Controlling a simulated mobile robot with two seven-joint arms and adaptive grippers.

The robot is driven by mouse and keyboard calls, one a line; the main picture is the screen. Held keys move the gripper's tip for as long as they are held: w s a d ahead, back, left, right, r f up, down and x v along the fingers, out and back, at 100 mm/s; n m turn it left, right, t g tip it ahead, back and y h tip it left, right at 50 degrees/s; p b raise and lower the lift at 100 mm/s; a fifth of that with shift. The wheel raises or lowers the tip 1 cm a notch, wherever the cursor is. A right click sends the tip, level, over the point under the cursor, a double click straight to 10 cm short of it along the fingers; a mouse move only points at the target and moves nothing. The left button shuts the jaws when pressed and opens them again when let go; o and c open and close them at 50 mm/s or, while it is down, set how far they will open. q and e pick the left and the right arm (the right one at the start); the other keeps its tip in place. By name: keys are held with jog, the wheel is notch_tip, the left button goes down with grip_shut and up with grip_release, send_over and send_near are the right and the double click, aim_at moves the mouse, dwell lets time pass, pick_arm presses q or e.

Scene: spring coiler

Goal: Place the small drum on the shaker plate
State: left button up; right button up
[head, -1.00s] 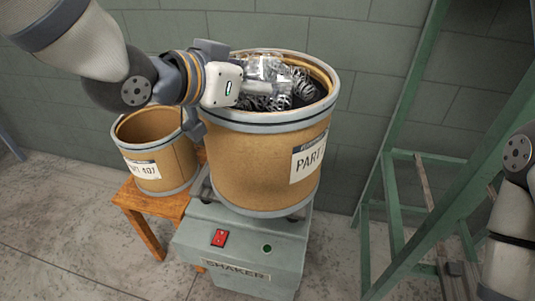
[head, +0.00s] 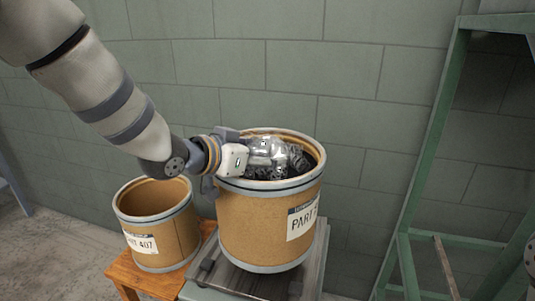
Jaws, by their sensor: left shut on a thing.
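The small drum (head: 157,232), brown with grey bands and a white label, stands upright and looks empty on a wooden stool at the lower left. A larger brown drum (head: 265,222) stands beside it on the shaker plate (head: 314,265), with shiny coiled springs (head: 272,158) inside. My left gripper (head: 217,162) is at the left rim of the larger drum and is shut on it; the exact finger contact is partly hidden. It is above and right of the small drum, apart from it. My right gripper is out of view.
The wooden stool (head: 142,279) is close against the shaker's left side. A green metal frame (head: 425,160) stands at the right. A grey block wall (head: 370,100) is behind. Some bare floor shows at the far left.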

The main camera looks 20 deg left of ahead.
pick_arm(q)
jog(key=w+a+f+b, duration=0.1)
jog(key=w+f, duration=0.2)
jog(key=f, duration=0.4)
jog(key=shift+w+a, duration=0.2)
jog(key=shift+a, duration=0.2)
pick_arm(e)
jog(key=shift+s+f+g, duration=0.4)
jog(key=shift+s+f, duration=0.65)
pick_arm(q)
jog(key=shift+f, duration=0.2)
jog(key=o, duration=1.9)
jog(key=shift+s+f, duration=0.15)
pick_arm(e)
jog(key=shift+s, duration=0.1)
pick_arm(q)
jog(key=shift+o, duration=0.2)
